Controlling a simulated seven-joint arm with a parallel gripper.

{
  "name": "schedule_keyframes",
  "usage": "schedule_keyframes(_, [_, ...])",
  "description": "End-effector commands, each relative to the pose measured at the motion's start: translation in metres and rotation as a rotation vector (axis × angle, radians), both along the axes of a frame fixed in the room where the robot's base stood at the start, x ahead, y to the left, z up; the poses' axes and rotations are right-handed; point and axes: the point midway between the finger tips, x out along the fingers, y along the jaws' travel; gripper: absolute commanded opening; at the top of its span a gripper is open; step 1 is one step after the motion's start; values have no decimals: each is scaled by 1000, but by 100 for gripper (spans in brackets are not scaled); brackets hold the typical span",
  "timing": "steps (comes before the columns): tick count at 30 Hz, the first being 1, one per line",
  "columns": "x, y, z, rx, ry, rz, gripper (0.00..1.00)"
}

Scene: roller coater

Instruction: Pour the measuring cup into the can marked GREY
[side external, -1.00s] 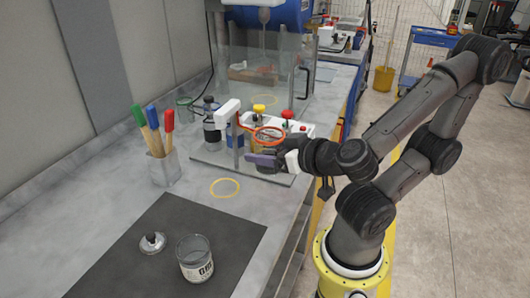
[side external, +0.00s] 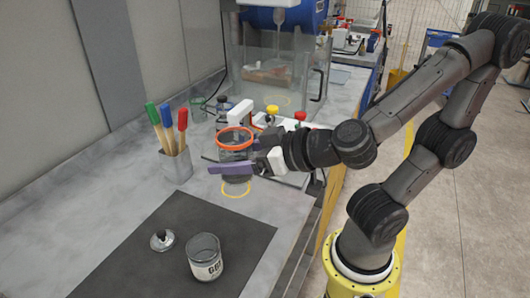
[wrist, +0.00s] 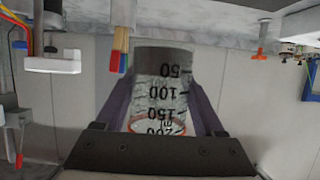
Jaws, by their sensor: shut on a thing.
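The measuring cup (side external: 235,142) is clear with an orange rim. My gripper (side external: 238,160) is shut on it and holds it roughly upright above the bench, over a yellow ring marking (side external: 236,193). In the wrist view the cup (wrist: 160,90) sits between my two fingers (wrist: 160,112), its scale numbers upside down. The lower end of the cup looks darker grey; I cannot tell its contents for sure. The open can (side external: 206,258) stands upright on the dark mat (side external: 130,250), nearer the camera than my gripper. Its label is only partly readable, starting with G.
A small lid-like metal piece (side external: 162,240) lies on the mat left of the can. Behind are a rack with bottles and a clear-walled machine (side external: 275,70).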

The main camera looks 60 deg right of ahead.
Motion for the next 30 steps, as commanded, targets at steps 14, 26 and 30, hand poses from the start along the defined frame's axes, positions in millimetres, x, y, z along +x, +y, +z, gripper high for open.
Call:
schedule_keyframes(14, [15, 77, -21, -2, 3, 341, 2])
schedule_keyframes(26, [28, 81, -47, 0, 1, 401, 2])
schedule_keyframes(30, [34, 72, -56, -3, 1, 371, 2])
